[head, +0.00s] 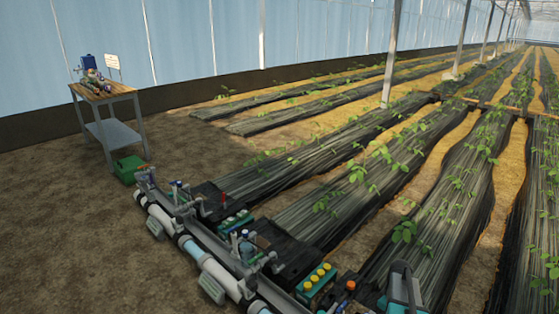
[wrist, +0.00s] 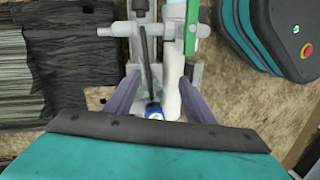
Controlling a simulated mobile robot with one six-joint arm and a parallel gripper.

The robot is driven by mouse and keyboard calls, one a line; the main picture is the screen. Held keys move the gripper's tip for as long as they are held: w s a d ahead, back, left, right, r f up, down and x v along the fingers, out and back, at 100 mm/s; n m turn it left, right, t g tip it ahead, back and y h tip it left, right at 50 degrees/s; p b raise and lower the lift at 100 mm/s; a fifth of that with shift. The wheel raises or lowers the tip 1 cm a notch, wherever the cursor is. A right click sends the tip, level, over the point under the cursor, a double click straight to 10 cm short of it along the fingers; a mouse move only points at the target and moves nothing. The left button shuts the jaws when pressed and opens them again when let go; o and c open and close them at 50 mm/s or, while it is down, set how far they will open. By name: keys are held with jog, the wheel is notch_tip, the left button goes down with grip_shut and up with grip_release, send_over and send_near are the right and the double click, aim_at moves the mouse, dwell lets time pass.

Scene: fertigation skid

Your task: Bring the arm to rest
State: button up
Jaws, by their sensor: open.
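My gripper (wrist: 161,76) shows in the wrist view with its two purple-grey fingers spread apart. No object is clamped between them. Beyond and between the fingers lie a white pipe (wrist: 173,62) and a dark rod, with a small blue-and-white part (wrist: 154,111) near the finger bases. I cannot tell how far below the fingers these are, or whether anything touches. In the head view a teal and grey shape at the bottom right edge looks like part of my arm; the fingers cannot be made out there.
The skid's pipe run (head: 208,262) crosses the lower head view, with valves and a green block with yellow caps (head: 317,278). A work table (head: 107,95) stands at the far left, a green crate (head: 130,169) beside it. Covered plant rows (head: 340,150) fill the right. Bare soil lies left.

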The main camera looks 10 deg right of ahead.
jog(key=s+a+f+n+g+p, duration=0.1)
jog(key=s+a+p, duration=0.2)
jog(key=a, duration=0.7)
jog(key=s+a+f+n+g+p, duration=0.1)
jog(key=s+a+p, duration=0.2)
jog(key=a, duration=0.8)
jog(key=s+a+m+p, duration=0.2)
jog(key=s+a, duration=0.3)
jog(key=s, duration=0.3)
jog(key=s+a+r+m+g+h+p, duration=0.1)
jog(key=s+a+m+p, duration=0.2)
jog(key=s+a+m, duration=0.2)
jog(key=shift+s+a+r+m+g, duration=0.3)
jog(key=shift+s+a, duration=0.3)
jog(key=shift+s, duration=1.05)
